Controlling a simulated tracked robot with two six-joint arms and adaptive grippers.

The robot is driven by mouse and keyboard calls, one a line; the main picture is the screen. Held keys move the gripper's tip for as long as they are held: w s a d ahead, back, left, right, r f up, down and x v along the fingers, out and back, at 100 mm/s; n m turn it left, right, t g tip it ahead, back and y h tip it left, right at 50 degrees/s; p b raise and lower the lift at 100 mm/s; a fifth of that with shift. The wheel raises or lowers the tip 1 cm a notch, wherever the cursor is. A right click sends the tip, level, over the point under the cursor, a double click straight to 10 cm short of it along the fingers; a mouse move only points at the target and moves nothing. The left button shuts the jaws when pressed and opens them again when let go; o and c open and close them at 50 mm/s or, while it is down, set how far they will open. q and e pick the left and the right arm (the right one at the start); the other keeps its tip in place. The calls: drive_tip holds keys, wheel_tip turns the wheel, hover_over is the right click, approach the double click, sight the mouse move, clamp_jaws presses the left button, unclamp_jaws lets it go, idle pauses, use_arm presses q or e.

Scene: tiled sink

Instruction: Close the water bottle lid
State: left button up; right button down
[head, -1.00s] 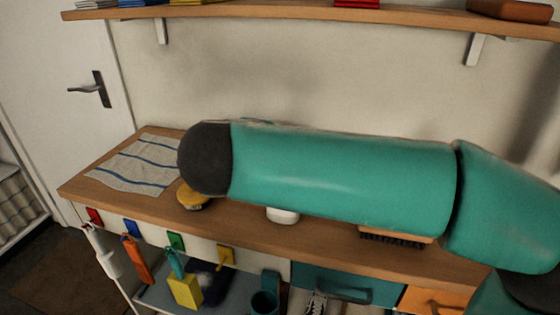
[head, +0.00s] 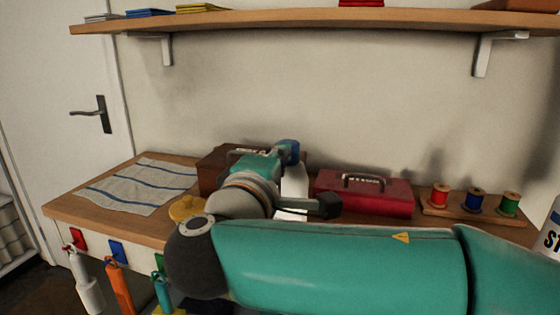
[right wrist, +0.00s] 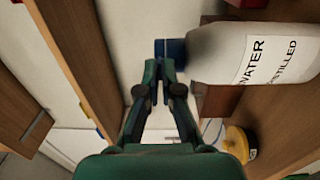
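The water bottle (right wrist: 255,55) is white, labelled "WATER DISTILLED", and lies across the right wrist view. Its blue lid (right wrist: 174,52) is at the neck end. In the head view the bottle (head: 295,182) stands upright on the bench, partly hidden by my right arm, with the blue lid (head: 290,148) at its top. My right gripper (right wrist: 160,70) has its fingertips nearly together right at the lid's edge. I cannot tell whether they touch or pinch it. In the head view the right gripper (head: 280,158) reaches the lid. My left gripper is not in view.
A shelf (head: 270,22) runs above. Bottles hang along the front edge.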

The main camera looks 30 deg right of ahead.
drive_tip(key=shift+f, duration=0.15)
drive_tip(key=c, duration=1.4)
unclamp_jaws()
drive_tip(key=shift+o, duration=0.2)
drive_tip(key=v, duration=1.2)
